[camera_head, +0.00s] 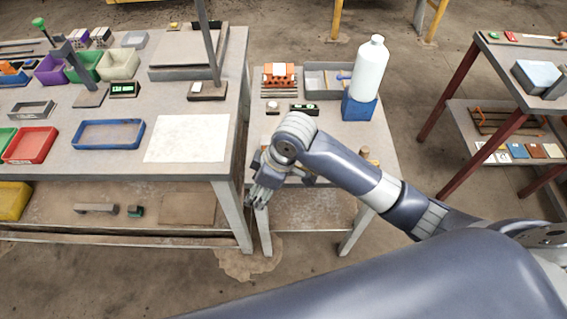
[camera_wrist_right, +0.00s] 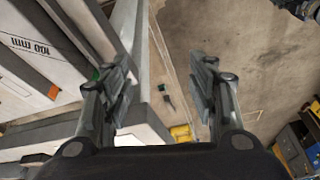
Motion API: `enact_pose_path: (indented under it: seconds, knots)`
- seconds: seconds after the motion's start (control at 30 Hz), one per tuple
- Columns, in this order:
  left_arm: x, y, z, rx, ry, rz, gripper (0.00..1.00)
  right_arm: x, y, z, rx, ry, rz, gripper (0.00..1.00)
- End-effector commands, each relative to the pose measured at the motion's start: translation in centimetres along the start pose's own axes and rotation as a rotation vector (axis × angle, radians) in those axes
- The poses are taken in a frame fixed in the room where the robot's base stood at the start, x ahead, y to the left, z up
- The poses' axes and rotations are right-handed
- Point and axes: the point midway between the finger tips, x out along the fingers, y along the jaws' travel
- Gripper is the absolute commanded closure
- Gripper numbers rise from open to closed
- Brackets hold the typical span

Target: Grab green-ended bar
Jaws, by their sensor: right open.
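A slim bar with a green end (camera_head: 39,23) stands tilted at the far left of the big workbench (camera_head: 184,95) in the head view. It seems to meet a grey post there; its lower part is hard to make out. My right gripper (camera_head: 259,193) is far from it, low at the front left of the small table, beside the gap between the two tables. In the right wrist view the right gripper (camera_wrist_right: 165,85) is open and nothing is between its fingers. A green spot shows behind its left finger; I cannot tell what it is. My left gripper is out of view.
The small table holds an orange hollow brick (camera_head: 279,77), a grey tray (camera_head: 322,93) and a white bottle (camera_head: 370,68) on a blue block (camera_head: 359,108). Bins, a blue tray (camera_head: 108,121) and a pale sheet (camera_head: 187,138) lie on the workbench. A rack (camera_head: 500,60) stands at right.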

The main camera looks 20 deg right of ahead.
Motion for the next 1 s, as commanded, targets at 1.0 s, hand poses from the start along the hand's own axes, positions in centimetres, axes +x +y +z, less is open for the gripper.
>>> enact_pose_path:
  seconds: [1.0]
  knots:
    - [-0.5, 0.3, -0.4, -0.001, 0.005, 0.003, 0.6, -7.3, 10.6, 2.7, -0.25, -0.351, -0.008, 0.47]
